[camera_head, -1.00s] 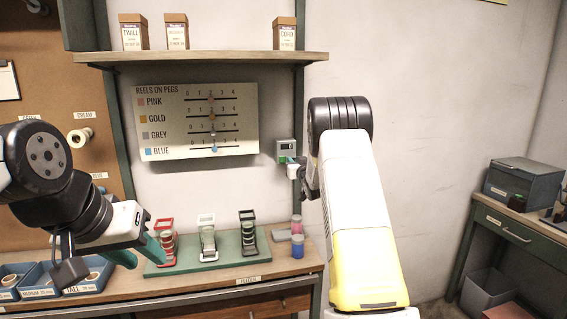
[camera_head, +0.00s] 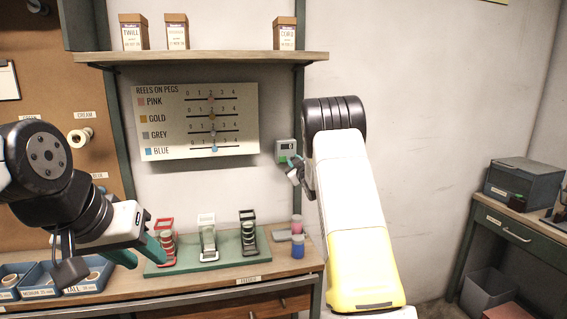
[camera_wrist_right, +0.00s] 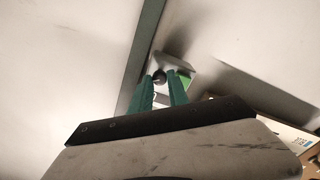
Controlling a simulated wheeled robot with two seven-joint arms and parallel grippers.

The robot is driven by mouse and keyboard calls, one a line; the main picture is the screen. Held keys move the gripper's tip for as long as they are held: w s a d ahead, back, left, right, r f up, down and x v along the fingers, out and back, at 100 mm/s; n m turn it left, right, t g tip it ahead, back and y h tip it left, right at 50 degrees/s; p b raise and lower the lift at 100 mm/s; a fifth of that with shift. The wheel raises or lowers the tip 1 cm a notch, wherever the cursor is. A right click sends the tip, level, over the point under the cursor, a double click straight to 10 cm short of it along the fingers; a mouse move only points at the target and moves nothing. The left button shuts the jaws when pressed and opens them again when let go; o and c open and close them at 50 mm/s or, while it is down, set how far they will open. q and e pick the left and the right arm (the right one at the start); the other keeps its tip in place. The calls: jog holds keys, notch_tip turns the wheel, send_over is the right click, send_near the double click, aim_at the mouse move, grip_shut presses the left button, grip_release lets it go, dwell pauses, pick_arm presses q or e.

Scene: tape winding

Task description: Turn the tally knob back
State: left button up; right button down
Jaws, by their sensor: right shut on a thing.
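The tally knob (camera_wrist_right: 159,77) is a small dark round piece on a little wall box. The box (camera_head: 285,148) is grey with a green face and a dark display, fixed to the wall right of the chart. In the right wrist view the box (camera_wrist_right: 181,65) is tilted. My right gripper (camera_wrist_right: 162,86) has its green fingers on either side of the knob, shut on it; in the head view they are small at the box's lower right. My left gripper (camera_head: 138,251) is open and empty in front of the green peg board.
A chart (camera_head: 197,119) headed "Reels on pegs" hangs left of the box. A shelf (camera_head: 200,57) runs above. Blue bins (camera_head: 90,277) stand at lower left.

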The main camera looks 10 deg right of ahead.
jog(key=n, duration=1.1)
jog(key=shift+a+f, duration=0.1)
jog(key=shift+f, duration=0.1)
dwell(0.4)
jog(key=c, duration=1.3)
grip_release()
jog(key=s, duration=0.7)
jog(key=shift+s, duration=0.4)
